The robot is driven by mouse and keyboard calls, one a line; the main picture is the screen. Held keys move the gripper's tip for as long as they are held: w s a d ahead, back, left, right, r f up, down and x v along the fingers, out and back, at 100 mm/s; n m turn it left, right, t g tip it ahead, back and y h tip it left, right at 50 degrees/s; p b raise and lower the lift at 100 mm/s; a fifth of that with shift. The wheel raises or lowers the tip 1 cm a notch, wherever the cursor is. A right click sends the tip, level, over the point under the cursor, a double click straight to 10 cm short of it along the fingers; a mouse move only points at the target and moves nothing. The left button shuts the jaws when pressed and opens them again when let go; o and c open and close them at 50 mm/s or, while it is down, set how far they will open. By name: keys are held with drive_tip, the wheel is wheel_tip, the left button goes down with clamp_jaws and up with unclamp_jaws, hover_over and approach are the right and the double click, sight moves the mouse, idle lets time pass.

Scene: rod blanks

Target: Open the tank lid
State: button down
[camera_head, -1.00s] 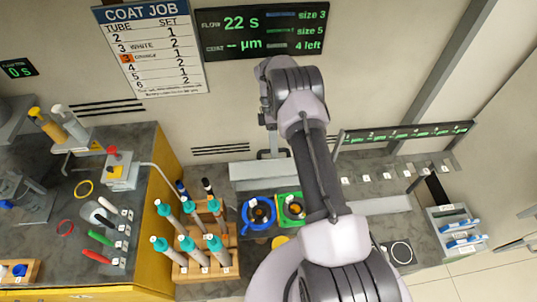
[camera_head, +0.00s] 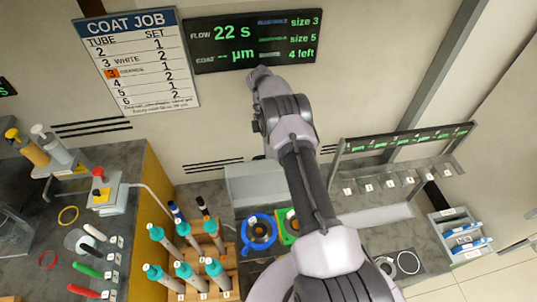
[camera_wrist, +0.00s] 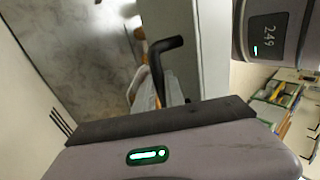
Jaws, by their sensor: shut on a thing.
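The tank appears to be the pale grey box (camera_head: 252,183) against the back wall in the head view, partly behind my arm. In the wrist view a black bent handle (camera_wrist: 166,48) stands against a pale grey panel (camera_wrist: 192,60), which looks like the lid; how far it is raised I cannot tell. My gripper (camera_wrist: 158,88) shows in part in the wrist view and is shut on the handle; the contact is mostly hidden by its dark-edged housing. In the head view my arm hides the gripper.
A wooden rack (camera_head: 196,258) of teal-capped tubes stands left of the tank. A numbered shelf (camera_head: 398,178) stands to the right. A yellow-sided bench (camera_head: 156,190) is at left.

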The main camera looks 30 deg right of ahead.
drive_tip(key=c, duration=1.4)
unclamp_jaws()
